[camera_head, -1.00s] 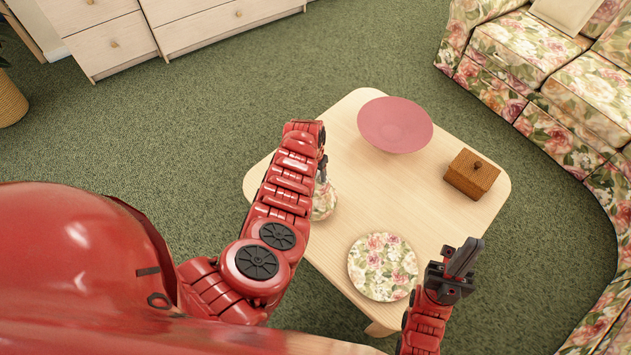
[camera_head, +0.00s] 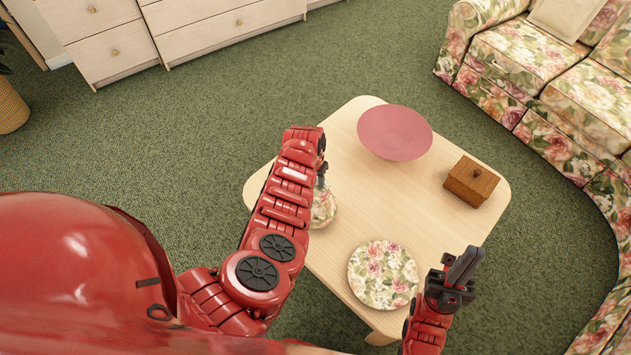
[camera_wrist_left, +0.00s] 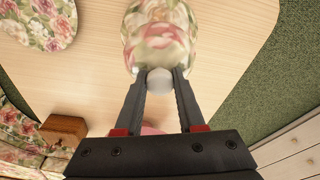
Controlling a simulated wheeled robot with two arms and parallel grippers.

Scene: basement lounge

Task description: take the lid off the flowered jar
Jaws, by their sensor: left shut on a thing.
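The flowered jar (camera_head: 324,208) stands on the light wooden table, partly hidden behind my left forearm in the head view. In the left wrist view the jar (camera_wrist_left: 160,22) is blurred, with its floral lid (camera_wrist_left: 158,54) and a pale round knob (camera_wrist_left: 159,81) nearest to me. My left gripper (camera_wrist_left: 160,76) is shut on this knob, one finger on each side. In the head view my left gripper (camera_head: 322,169) is over the jar. I cannot tell whether the lid touches the jar's body. My right gripper (camera_head: 466,264) is at the table's near right edge, apart from the jar, with nothing visible in it.
A floral sofa (camera_head: 540,65) stands at the right, pale drawers (camera_head: 215,25) at the back.

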